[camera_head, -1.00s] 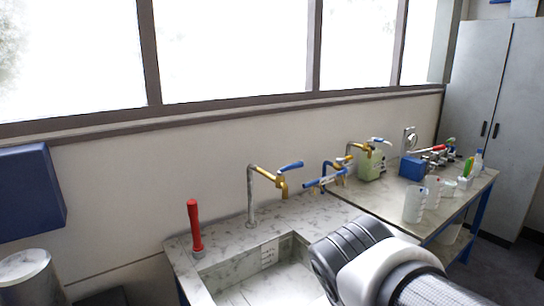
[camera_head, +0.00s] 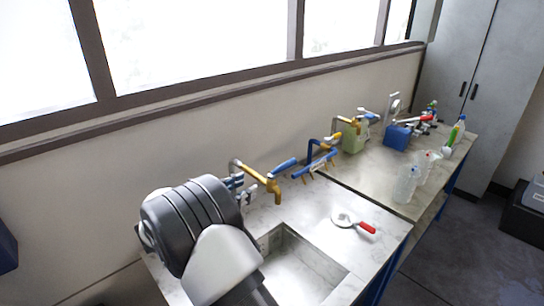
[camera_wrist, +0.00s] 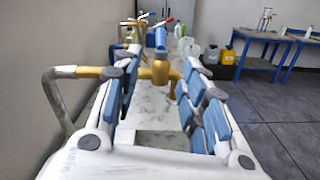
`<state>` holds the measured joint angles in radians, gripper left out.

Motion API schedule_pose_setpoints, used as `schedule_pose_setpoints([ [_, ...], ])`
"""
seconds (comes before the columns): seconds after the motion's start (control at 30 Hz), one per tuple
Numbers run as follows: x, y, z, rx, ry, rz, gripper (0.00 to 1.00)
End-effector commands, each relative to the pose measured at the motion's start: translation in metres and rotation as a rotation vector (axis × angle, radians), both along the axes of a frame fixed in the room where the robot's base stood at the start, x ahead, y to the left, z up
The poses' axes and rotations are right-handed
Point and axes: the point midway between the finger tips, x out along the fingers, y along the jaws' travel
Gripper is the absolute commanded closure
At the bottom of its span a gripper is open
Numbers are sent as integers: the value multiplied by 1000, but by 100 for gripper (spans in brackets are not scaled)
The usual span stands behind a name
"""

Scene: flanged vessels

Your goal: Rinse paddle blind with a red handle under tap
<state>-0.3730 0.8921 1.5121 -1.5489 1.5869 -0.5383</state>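The paddle blind (camera_head: 342,218) lies on the stone counter to the right of the sink, its red handle (camera_head: 367,228) pointing right. I cannot make it out in the wrist view. The brass tap (camera_head: 262,178) with a blue lever (camera_head: 283,168) stands behind the sink. My gripper (camera_head: 244,186) is at the left of this tap, partly hidden by my arm. In the wrist view, my gripper (camera_wrist: 160,85) is open and empty, with blue pads on both sides. The tap's brass body (camera_wrist: 160,72) and blue lever (camera_wrist: 160,38) show between the fingers; contact is unclear.
The sink basin (camera_head: 300,265) is empty where visible. A second tap with blue parts (camera_head: 318,160) stands farther along. Clear bottles (camera_head: 405,183), a green canister (camera_head: 355,136) and a blue box (camera_head: 397,136) stand on the adjoining bench. The counter around the blind is clear.

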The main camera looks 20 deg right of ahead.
Motion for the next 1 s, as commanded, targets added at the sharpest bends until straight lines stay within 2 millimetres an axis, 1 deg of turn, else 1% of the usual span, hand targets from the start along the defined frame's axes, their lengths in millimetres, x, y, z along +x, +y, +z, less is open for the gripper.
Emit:
schedule_pose_setpoints([
  [0.07, 3, -4, -1, -7, 2, 2, 61],
  [0.17, 7, -15, -1, -6, 2, 1, 61],
  [0.27, 12, -34, -1, -6, 1, -1, 61],
  [0.6, 38, -105, -2, -4, 1, -2, 61],
  [0.8, 50, -139, -2, -3, 1, -1, 61],
  [0.9, 55, -151, -2, -4, 1, 0, 61],
  [1.0, 58, -158, -2, -3, 2, 3, 61],
])
